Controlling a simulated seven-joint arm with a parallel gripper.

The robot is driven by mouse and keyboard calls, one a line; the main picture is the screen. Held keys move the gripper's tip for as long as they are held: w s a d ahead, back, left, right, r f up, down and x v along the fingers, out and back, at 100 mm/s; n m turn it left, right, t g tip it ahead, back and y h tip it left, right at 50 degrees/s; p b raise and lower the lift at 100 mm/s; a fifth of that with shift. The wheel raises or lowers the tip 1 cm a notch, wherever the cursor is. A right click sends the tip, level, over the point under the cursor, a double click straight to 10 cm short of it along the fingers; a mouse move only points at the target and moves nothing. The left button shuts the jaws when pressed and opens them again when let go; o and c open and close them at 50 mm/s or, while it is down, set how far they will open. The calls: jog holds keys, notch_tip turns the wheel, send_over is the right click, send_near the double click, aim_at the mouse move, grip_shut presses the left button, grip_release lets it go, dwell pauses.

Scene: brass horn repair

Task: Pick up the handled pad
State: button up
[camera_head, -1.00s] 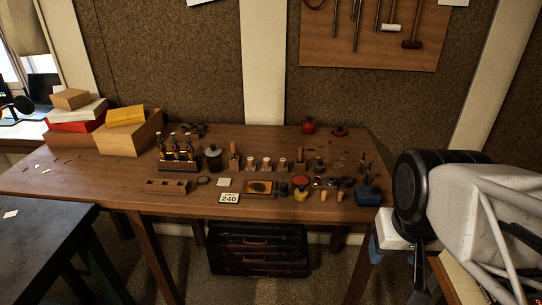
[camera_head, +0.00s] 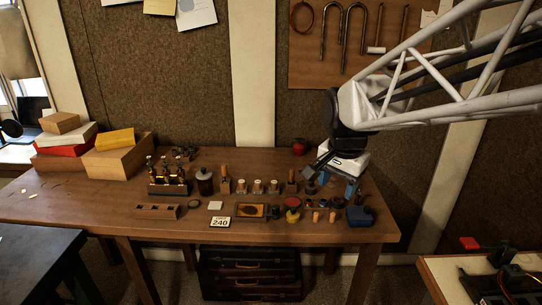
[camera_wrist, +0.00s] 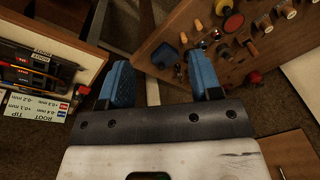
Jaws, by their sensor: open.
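A small blue block with a dark upright part (camera_head: 360,215) sits at the right front of the wooden table. It looks like the handled pad, but it is too small to be sure. In the wrist view a blue piece (camera_wrist: 184,38) shows on the tabletop beyond my fingers. My gripper (camera_head: 350,187) is over the right end of the table, behind the blue block and apart from it. In the wrist view its two blue fingers (camera_wrist: 158,65) are spread wide with nothing between them. The gripper hides part of the table's right back.
The wooden table (camera_head: 100,215) holds corks, small pots, a bottle rack (camera_head: 168,178) and a 240 card (camera_head: 220,222). A red pot (camera_head: 300,147) stands near the back edge. Boxes (camera_head: 117,155) are stacked at left. Another bench (camera_head: 440,270) is at lower right.

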jog(key=w+a+f+m, duration=0.2)
jog(key=w+a+m, duration=0.25)
jog(key=w, duration=0.65)
jog(key=m+g, duration=0.2)
jog(key=m, duration=0.7)
send_over(258, 181)
jog(key=f, duration=1.3)
jog(key=shift+s+d+f, duration=0.25)
jog(key=shift+s+d, duration=0.05)
jog(key=shift+s, duration=0.1)
jog(key=shift+w+a+f, duration=0.25)
jog(key=shift+w+f, duration=0.05)
jog(key=shift+f, duration=1.3)
jog(key=shift+a+f, duration=0.1)
jog(key=shift+f, duration=2.5)
